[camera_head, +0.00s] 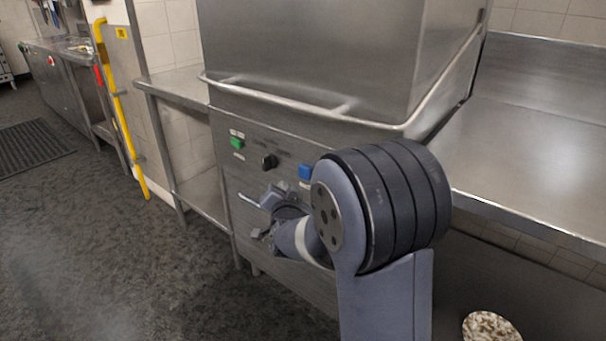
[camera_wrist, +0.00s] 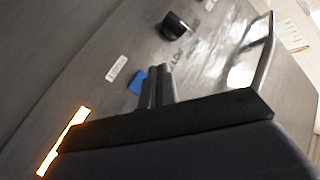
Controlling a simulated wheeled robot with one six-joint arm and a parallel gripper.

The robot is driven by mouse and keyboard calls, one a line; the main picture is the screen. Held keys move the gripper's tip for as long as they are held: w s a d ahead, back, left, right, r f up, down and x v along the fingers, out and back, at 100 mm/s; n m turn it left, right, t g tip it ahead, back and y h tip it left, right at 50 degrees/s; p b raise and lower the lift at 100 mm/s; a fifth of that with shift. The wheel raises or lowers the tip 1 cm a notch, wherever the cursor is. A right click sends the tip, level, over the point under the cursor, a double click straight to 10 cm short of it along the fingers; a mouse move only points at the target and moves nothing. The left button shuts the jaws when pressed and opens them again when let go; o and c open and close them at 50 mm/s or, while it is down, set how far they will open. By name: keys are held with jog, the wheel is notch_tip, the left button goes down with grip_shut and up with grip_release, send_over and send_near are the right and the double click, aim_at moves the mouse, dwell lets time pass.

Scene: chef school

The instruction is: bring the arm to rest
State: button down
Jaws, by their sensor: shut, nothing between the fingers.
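My gripper (camera_wrist: 160,76) shows in the wrist view with its two dark fingers together and nothing between them. The fingertips appear in front of the steel panel, beside the blue button (camera_wrist: 137,80); I cannot tell whether they touch it. In the head view my arm is bent in front of the steel hood machine (camera_head: 310,50), and its large joint and link partly hide the wrist and gripper. The panel carries a green button (camera_head: 237,143), a black knob (camera_head: 269,162) and the blue button (camera_head: 305,171).
A steel counter (camera_head: 545,150) stands at the right, and a steel shelf table (camera_head: 180,85) at the left. A yellow pole (camera_head: 119,110) stands by the wall. A speckled round object (camera_head: 490,327) shows at the bottom right. The dark floor (camera_head: 90,240) at the left is clear.

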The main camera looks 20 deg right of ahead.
jog(key=d+p, duration=0.1)
jog(key=w+d+p, duration=0.1)
jog(key=shift+w+r+p, duration=0.25)
jog(key=shift+p, duration=0.05)
jog(key=shift+p, duration=0.45)
jog(key=s+a, duration=0.3)
jog(key=a, duration=0.2)
jog(key=shift+s+f, duration=0.25)
jog(key=shift+s, duration=0.1)
